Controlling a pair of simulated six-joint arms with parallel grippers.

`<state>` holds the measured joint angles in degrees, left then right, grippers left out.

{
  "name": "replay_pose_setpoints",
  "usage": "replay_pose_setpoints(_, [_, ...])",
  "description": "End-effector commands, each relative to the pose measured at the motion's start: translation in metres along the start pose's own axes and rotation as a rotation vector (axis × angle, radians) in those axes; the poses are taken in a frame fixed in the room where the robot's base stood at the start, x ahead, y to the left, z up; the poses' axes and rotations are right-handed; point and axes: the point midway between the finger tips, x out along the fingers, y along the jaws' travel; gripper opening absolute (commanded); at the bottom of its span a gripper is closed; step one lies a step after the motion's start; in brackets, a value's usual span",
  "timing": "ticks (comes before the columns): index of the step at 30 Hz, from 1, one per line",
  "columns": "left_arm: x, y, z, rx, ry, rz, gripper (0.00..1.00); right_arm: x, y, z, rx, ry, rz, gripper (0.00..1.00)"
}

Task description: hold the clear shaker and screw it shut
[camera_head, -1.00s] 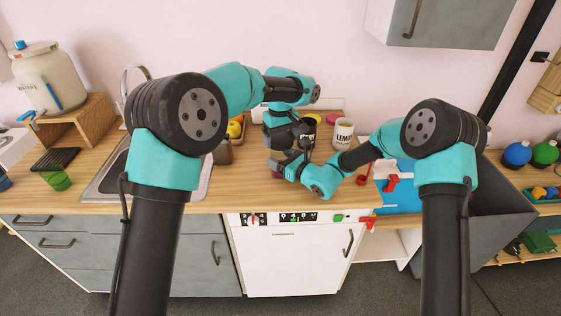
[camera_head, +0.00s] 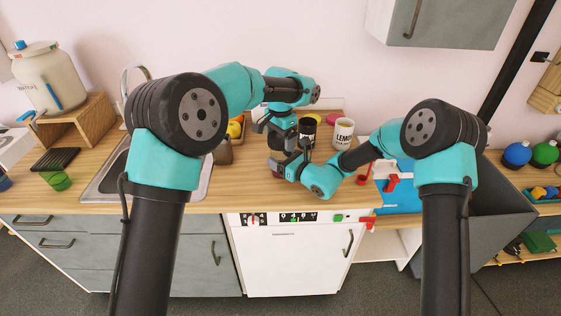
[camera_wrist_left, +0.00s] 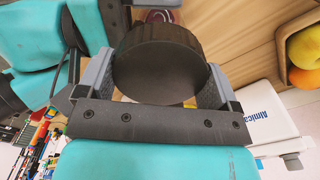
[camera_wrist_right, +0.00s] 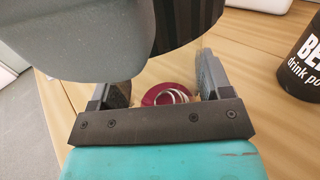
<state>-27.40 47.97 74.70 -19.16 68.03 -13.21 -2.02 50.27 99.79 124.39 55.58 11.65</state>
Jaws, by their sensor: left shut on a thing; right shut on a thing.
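In the left wrist view my left gripper (camera_wrist_left: 158,82) is shut on a round black ridged lid (camera_wrist_left: 160,45), one finger on each side. The lid also shows at the top of the right wrist view (camera_wrist_right: 188,22). My right gripper (camera_wrist_right: 163,88) is shut on the clear shaker below it. The shaker is see-through and hard to make out; a dark red base and a pale coil (camera_wrist_right: 172,95) show between the fingers. In the head view the left gripper is directly above the right one, and both hide most of the shaker. I cannot tell whether lid and rim touch.
A black tub (camera_head: 309,128) and a white lemon tub (camera_head: 343,131) stand close on the right, behind the right forearm. A brown container (camera_head: 223,152) and fruit (camera_head: 235,128) are to the left, by the sink (camera_head: 110,178). The wooden counter front (camera_head: 230,195) is clear.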

Motion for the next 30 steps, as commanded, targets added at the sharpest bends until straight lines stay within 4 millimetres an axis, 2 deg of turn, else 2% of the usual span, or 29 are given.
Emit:
replay_pose_setpoints(22, [0.0006,0.0000,0.0000,0.991,0.000,0.000,0.58,0.0000,0.0000,0.0002,0.000,-0.001,0.000,0.06])
replay_pose_setpoints(27, [0.0006,0.0000,0.0000,1.024,0.000,0.000,0.58,0.0000,0.0000,0.0002,0.000,-0.001,0.000,0.06])
replay_pose_setpoints(28, [0.0006,0.0000,0.0000,1.024,0.000,0.000,0.87,0.0000,0.0000,0.0002,0.000,-0.001,0.000,0.06])
replay_pose_setpoints(30, [0.0006,0.0000,0.0000,1.023,0.000,0.000,0.94,0.0000,0.0000,0.0002,0.000,-0.001,0.000,0.06])
